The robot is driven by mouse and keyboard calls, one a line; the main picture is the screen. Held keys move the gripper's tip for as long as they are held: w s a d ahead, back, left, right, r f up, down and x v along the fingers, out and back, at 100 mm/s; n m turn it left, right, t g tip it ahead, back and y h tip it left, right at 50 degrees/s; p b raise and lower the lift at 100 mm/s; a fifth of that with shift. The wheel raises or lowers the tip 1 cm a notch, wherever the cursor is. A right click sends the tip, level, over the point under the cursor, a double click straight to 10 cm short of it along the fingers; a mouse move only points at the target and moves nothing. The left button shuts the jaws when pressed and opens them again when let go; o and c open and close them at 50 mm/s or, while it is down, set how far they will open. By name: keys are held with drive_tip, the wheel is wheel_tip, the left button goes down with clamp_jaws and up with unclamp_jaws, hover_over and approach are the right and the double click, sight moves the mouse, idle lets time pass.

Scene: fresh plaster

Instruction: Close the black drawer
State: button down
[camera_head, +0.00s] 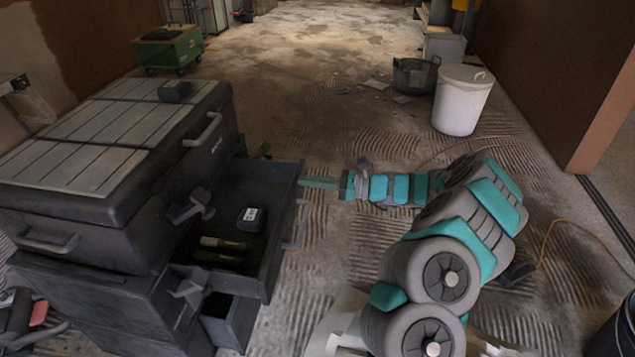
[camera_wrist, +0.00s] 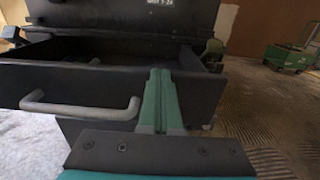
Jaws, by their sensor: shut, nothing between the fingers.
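The black drawer (camera_head: 272,250) stands pulled out from the black tool chest (camera_head: 110,295); its front panel and grey handle (camera_head: 302,222) face right. In the wrist view the drawer front (camera_wrist: 205,98) fills the middle, with the handle (camera_wrist: 80,107) to the left. My gripper (camera_head: 305,182) is shut and empty, its tips at the far end of the drawer front, beside the handle. In the wrist view my gripper (camera_wrist: 159,75) overlaps the front panel's upper edge; I cannot tell whether it touches. A small black box (camera_head: 251,219) and dark cylindrical items (camera_head: 222,250) lie inside the drawer.
A lower compartment (camera_head: 232,322) also sticks out beneath the drawer. A ridged black case (camera_head: 85,200) sits on top of the chest. A white bucket (camera_head: 461,102), a dark tub (camera_head: 414,77) and a green wheeled box (camera_head: 168,50) stand farther back. The floor between is mostly open.

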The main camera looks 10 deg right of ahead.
drive_tip(key=b+x, duration=0.1)
drive_tip(key=x, duration=1.5)
drive_tip(key=shift+a+b, duration=0.1)
drive_tip(key=shift+b, duration=0.25)
